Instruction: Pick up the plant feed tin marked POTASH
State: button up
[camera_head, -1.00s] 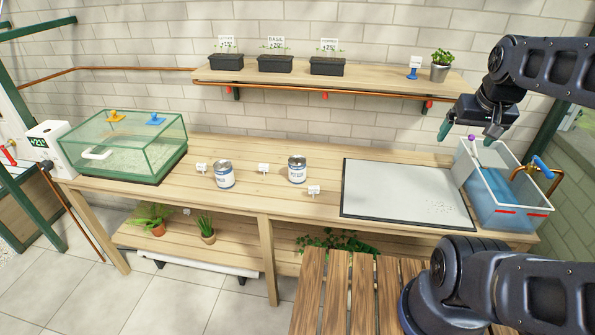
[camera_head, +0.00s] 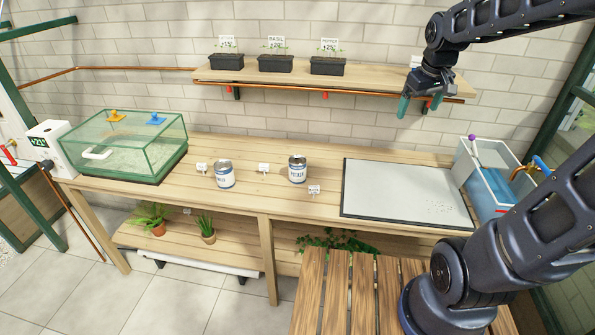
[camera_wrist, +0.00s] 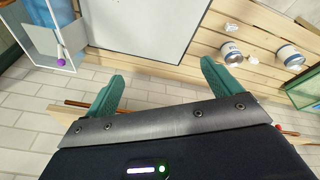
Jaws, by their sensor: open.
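Two white-and-blue tins stand upright on the wooden bench. The right-hand one in the head view, the POTASH tin (camera_head: 297,171), has a label that appears to read POTASH; the left tin (camera_head: 224,175) has a label too small to read surely. In the wrist view the POTASH tin (camera_wrist: 231,53) lies nearer the grey board, and the other tin (camera_wrist: 289,55) is farther right. My gripper (camera_head: 420,106) is open and empty, high above the bench in front of the shelf's right end, well apart from both tins. Its spread green fingers also show in the wrist view (camera_wrist: 160,74).
A wall shelf (camera_head: 215,76) holds several black planters. A grey board (camera_head: 405,192) lies right of the tins, with a water tub (camera_head: 490,190) beyond. A glass case (camera_head: 125,150) stands left. Small white cards stand near the tins. Bench around the tins is otherwise clear.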

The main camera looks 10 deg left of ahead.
jog(key=w+a+f+n+g, duration=0.1)
jog(key=w+a+f+n, duration=0.2)
jog(key=w+a, duration=0.45)
jog(key=n+g, duration=0.2)
jog(key=n, duration=0.7)
send_over(297, 159)
jog(key=f, duration=1.4)
jog(key=d+f, duration=0.1)
jog(key=f, duration=0.6)
jog(key=shift+s+a+f, duration=0.1)
jog(key=shift+a+f, duration=0.25)
jog(key=shift+f, duration=5.25)
jog(key=c, duration=1.3)
